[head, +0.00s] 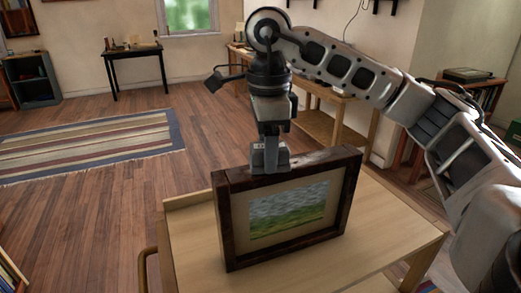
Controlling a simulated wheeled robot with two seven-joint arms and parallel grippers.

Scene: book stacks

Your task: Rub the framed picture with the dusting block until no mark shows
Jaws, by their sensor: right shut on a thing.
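The framed picture (227,225) stands upright on a light wooden cart top, its dark brown frame around a cream mat and a blue and green landscape. A pale, dusty mark (312,157) shows on the top of the frame, right of my gripper. My right gripper (270,154) points down at the frame's top edge, left of the middle. It is shut on a small grey piece, seemingly the dusting block (270,165), at or touching that edge. The fingers hide most of it. My left gripper is out of view.
The cart top (385,225) has bare room right of and in front of the frame, and a raised edge at the back left. A wooden table (335,125) stands behind. A striped rug (90,150) lies on the floor at left. A shelf with books (475,90) is at right.

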